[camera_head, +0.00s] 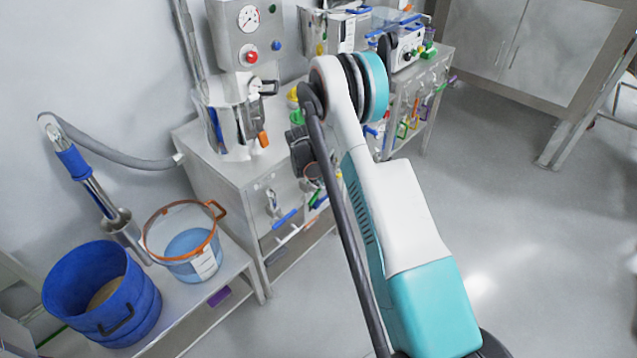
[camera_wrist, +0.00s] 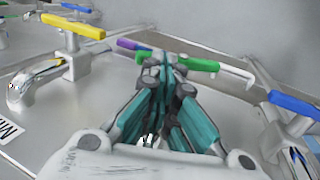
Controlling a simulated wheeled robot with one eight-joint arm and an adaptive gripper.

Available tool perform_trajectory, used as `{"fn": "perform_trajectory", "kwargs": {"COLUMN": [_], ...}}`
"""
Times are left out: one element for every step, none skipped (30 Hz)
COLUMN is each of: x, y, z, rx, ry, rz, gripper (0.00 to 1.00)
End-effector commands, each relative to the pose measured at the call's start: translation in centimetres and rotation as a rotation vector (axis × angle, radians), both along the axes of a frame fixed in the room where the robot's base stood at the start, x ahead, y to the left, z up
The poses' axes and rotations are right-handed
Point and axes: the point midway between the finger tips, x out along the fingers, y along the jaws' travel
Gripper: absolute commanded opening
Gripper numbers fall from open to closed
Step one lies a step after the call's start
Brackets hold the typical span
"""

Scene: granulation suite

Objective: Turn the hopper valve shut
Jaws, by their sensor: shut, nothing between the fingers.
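My gripper (camera_wrist: 165,65) is shut and empty in the wrist view. Its fingertips overlap a green lever handle (camera_wrist: 203,65) in the picture; I cannot tell whether they touch it. A yellow-handled valve (camera_wrist: 72,26) with a steel spout is at the left, a purple handle (camera_wrist: 132,45) lies beyond the fingers, and a blue-handled valve (camera_wrist: 294,105) is at the right. In the head view my wrist hides part of the bench front and the fingertips are not clear. An orange-handled valve (camera_head: 263,139) hangs by a steel vessel. I cannot tell which valve is the hopper's.
A steel cabinet (camera_head: 225,185) carries blue-handled valves (camera_head: 285,218) on its front. A blue tub (camera_head: 85,300) and a clear bucket (camera_head: 187,255) of blue liquid stand on a low bench at the left.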

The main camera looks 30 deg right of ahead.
Motion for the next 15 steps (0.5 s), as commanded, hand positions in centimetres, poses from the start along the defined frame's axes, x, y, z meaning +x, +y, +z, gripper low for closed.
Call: {"fn": "perform_trajectory", "kwargs": {"x": [0.2, 0.3, 0.5, 0.6, 0.7, 0.7, 0.8, 0.8, 0.9, 0.9, 0.9, 1.0, 1.0, 1.0, 1.0], "y": [-0.2, -0.3, -0.5, -0.6, -0.6, -0.8, -0.9, -1.0, -1.1, -1.1, -1.1, -1.2, -1.3, -1.4, -1.5], "z": [0.0, 0.0, 0.0, -0.1, -0.1, -0.2, -0.2, -0.3, -0.4, -0.4, -0.5, -0.6, -0.6, -0.7, -0.7], "rx": [0.02, 0.032, 0.055, 0.071, 0.091, 0.12, 0.142, 0.165, 0.196, 0.207, 0.203, 0.201, 0.2, 0.2, 0.199], "ry": [0.007, 0.013, 0.02, 0.025, 0.033, 0.043, 0.051, 0.061, 0.071, 0.075, 0.074, 0.074, 0.073, 0.074, 0.073], "rz": [-0.002, -0.003, -0.003, -0.004, -0.003, -0.004, -0.005, -0.004, -0.004, -0.003, -0.001, -0.001, -0.001, 0.0, 0.0], "gripper": [0.0, 0.0, 0.0, 0.0, 0.0, 0.0, 0.0, 0.0, 0.0, 0.0, 0.0, 0.0, 0.0, 0.0, 0.0]}}
